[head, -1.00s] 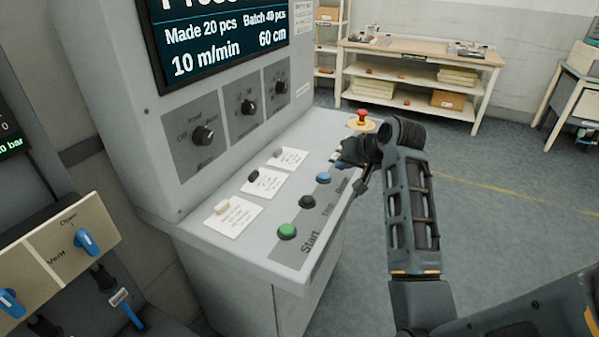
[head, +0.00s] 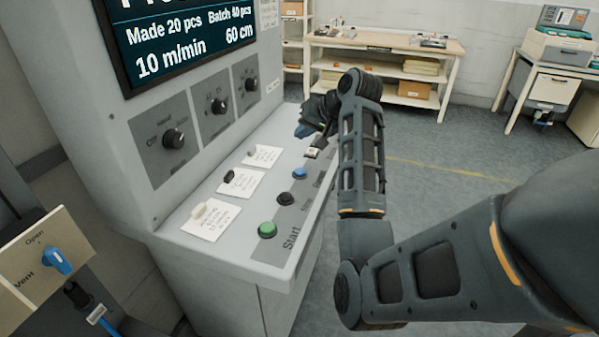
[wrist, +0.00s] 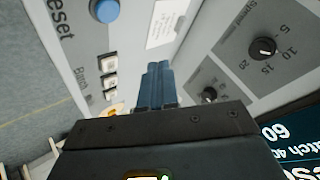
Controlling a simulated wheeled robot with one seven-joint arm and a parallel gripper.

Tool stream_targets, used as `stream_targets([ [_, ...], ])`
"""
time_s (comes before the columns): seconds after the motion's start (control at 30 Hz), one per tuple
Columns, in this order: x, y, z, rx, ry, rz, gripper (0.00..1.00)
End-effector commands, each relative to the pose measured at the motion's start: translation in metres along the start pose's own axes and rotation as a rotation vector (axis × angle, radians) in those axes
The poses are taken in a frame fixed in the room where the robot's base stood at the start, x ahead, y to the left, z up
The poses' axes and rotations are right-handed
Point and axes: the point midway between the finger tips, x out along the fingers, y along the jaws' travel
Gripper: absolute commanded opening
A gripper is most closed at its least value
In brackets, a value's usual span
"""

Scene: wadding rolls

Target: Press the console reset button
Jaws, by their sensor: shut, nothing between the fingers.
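The console (head: 235,170) has a sloping panel with a row of buttons. The blue round button (head: 299,173) sits beyond a black button and the green start button. In the wrist view the blue button (wrist: 104,10) is at the top left, beside the word "Reset". My gripper (head: 303,131) is shut and empty above the far end of the panel, beyond the blue button and apart from it. In the wrist view its closed blue-grey fingers (wrist: 158,68) point up the picture, to the right of and below the blue button.
Small white batch buttons (wrist: 110,62) lie near the blue button. A yellow-based control (wrist: 116,109) is partly hidden by my gripper. Black knobs (head: 173,139) stand on the upright face, under a screen (head: 185,45).

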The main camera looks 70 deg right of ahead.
Motion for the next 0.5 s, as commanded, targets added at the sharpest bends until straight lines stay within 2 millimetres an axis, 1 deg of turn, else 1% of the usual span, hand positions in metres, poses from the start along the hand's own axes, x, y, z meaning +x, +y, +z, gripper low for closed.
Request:
stream_targets([
  [0.5,0.039,0.029,0.029,0.0,0.0,-0.001,0.0],
])
